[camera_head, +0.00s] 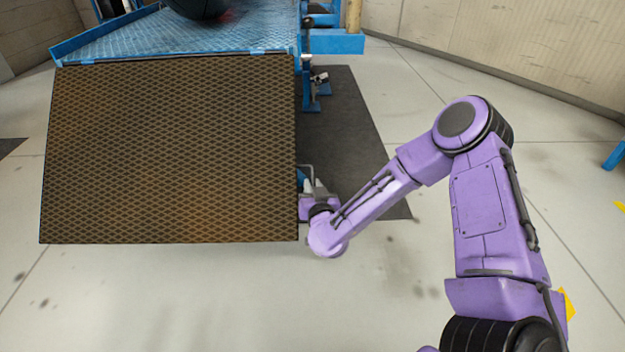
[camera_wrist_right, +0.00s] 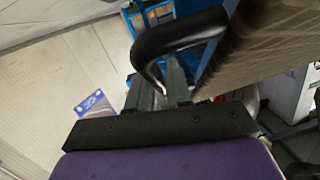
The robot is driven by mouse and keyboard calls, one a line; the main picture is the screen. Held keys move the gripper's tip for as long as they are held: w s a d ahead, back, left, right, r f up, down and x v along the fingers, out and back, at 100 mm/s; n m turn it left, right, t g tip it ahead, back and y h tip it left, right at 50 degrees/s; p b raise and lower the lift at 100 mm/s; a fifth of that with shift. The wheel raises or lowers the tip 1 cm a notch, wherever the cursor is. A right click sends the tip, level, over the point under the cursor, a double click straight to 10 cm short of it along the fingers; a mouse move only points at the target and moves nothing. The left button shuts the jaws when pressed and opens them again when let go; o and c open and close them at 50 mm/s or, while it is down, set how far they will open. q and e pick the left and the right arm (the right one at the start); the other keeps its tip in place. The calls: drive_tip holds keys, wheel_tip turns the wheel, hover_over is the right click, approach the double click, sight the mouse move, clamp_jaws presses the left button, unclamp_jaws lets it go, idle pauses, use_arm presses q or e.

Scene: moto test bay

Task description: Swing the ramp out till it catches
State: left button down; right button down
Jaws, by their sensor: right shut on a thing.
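The ramp (camera_head: 170,155) is a brown, diamond-patterned plate, hinged along its top edge to the blue platform (camera_head: 180,35) in the head view. It slopes out toward me; I cannot tell whether a catch holds it. In the right wrist view the ramp (camera_wrist_right: 265,45) fills the upper right. My right gripper (camera_head: 309,185) is at the ramp's right edge, partly hidden by its own wrist. In the right wrist view my right gripper (camera_wrist_right: 165,90) is shut on a black bent handle (camera_wrist_right: 180,38) beside the ramp. My left gripper is not in view.
A dark wheel (camera_head: 198,8) stands on the platform. A dark mat (camera_head: 350,115) lies to the right of the ramp, with a blue upright and small lever (camera_head: 317,80) above it. The pale floor in front is open. A wall (camera_head: 510,40) closes off the back right.

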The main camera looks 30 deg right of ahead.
drive_tip(key=c, duration=1.1)
unclamp_jaws()
drive_tip(key=shift+c, duration=0.2)
drive_tip(key=p+v, duration=0.2)
drive_tip(key=v, duration=0.8)
drive_tip(key=shift+s+a, duration=0.15)
drive_tip(key=shift+s, duration=0.15)
